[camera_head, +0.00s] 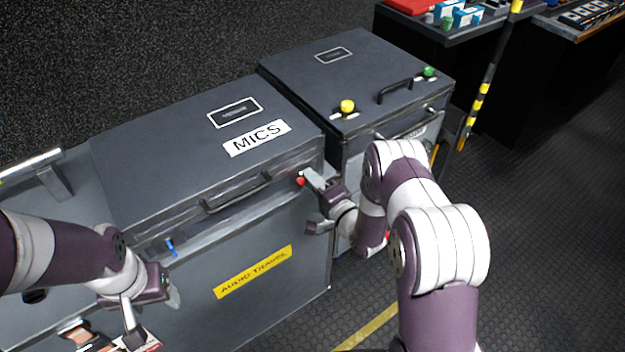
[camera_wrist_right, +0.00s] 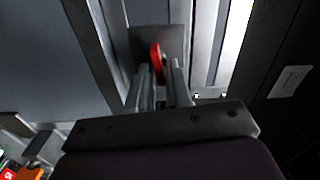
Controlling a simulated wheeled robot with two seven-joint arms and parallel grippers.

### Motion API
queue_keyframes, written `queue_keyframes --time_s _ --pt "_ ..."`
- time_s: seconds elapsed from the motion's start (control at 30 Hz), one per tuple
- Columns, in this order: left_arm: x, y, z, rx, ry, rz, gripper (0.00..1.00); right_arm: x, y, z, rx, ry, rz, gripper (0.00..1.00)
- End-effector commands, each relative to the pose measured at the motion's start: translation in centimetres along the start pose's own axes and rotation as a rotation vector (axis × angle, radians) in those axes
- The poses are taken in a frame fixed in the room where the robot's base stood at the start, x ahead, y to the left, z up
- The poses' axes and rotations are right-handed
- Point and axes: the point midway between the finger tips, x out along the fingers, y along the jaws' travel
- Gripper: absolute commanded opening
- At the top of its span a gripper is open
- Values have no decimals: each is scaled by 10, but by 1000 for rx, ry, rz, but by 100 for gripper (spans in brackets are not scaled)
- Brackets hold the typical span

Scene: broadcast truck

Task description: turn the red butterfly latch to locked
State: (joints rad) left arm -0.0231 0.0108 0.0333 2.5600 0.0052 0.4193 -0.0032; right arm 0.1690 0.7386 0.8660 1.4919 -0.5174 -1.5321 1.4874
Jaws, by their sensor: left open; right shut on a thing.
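The red butterfly latch (camera_head: 300,180) is on the front of the grey case labelled MICS (camera_head: 150,150), near its right end. In the right wrist view the red latch (camera_wrist_right: 156,60) stands edge-on between my fingertips, in front of a dark plate. My right gripper (camera_head: 308,182) is shut on the red latch; it also shows in the right wrist view (camera_wrist_right: 160,75). Part of the latch is hidden by the fingers. A blue latch (camera_head: 170,246) is on the same case front at the left. My left gripper (camera_head: 150,320) is open and empty at the lower left.
A second grey case (camera_head: 330,60) with a yellow knob (camera_head: 347,106) and a green knob (camera_head: 429,71) stands to the right. A black handle (camera_head: 236,194) juts from the MICS case front. A striped pole (camera_head: 480,95) stands at the right. The floor on the right is clear.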

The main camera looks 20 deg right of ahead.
Motion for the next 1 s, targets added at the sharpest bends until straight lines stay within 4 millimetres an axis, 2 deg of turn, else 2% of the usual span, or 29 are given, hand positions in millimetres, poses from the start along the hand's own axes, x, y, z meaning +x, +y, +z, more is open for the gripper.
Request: queue_keyframes --time_s 0.3,0.83,0.87,0.9,1.0 --pt "0 0 0 0 0 0 60 -1 3 1 105 -1 4 0" --pt "-1 0 0 0 0 0 60 -1 3 1 124 -1 5 0" --pt "-1 0 0 0 0 0 60 -1 3 1 123 -1 5 29" --pt "-1 0 0 0 0 0 60 -1 3 1 123 -1 5 34" --pt "-1 0 0 0 0 0 60 -1 3 1 122 -1 4 34"
